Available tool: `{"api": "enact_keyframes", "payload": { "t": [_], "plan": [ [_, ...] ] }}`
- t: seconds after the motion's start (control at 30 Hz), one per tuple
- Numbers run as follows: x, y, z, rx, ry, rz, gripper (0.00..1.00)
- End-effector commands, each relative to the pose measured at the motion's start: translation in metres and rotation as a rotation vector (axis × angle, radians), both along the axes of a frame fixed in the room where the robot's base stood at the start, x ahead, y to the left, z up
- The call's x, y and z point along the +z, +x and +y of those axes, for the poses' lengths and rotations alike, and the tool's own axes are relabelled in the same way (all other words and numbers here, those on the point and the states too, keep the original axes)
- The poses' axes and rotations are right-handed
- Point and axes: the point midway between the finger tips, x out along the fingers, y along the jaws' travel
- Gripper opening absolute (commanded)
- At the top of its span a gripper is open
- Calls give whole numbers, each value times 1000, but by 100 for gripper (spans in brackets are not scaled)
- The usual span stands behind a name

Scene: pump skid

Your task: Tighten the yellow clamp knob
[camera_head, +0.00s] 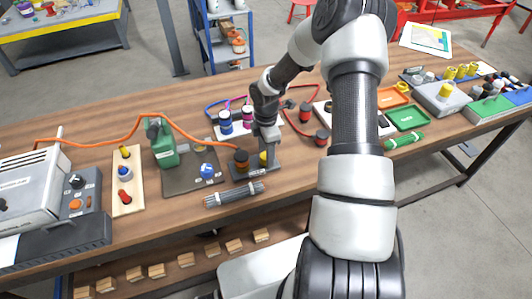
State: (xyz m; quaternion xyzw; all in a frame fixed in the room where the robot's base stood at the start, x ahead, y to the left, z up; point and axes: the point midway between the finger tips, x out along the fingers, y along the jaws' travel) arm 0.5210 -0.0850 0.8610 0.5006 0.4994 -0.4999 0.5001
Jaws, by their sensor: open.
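A small yellow knob (263,158), which looks like the clamp knob, sits low on the dark grey base (238,170) in the middle of the bench. My gripper (265,148) points down at it from above, with its grey fingers close over and beside the knob. The gripper is open. Part of the knob is hidden by the fingers, and I cannot tell whether they touch it. A dark knob with a brown-orange band (241,158) stands just left of it on the same base.
A green pump (165,145) and a blue valve knob (207,171) stand left on a grey plate. An orange cable (190,134) runs behind to the left. My arm hides much of the right side.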

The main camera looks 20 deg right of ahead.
Motion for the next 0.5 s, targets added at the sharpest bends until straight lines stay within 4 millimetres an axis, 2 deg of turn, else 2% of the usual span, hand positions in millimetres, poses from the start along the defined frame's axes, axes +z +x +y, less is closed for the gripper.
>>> {"api": "enact_keyframes", "payload": {
  "t": [0.33,0.5],
  "plan": [
    [-5,0,0,1,-1,0,51],
    [-5,0,0,1,0,0,24]
  ]
}}
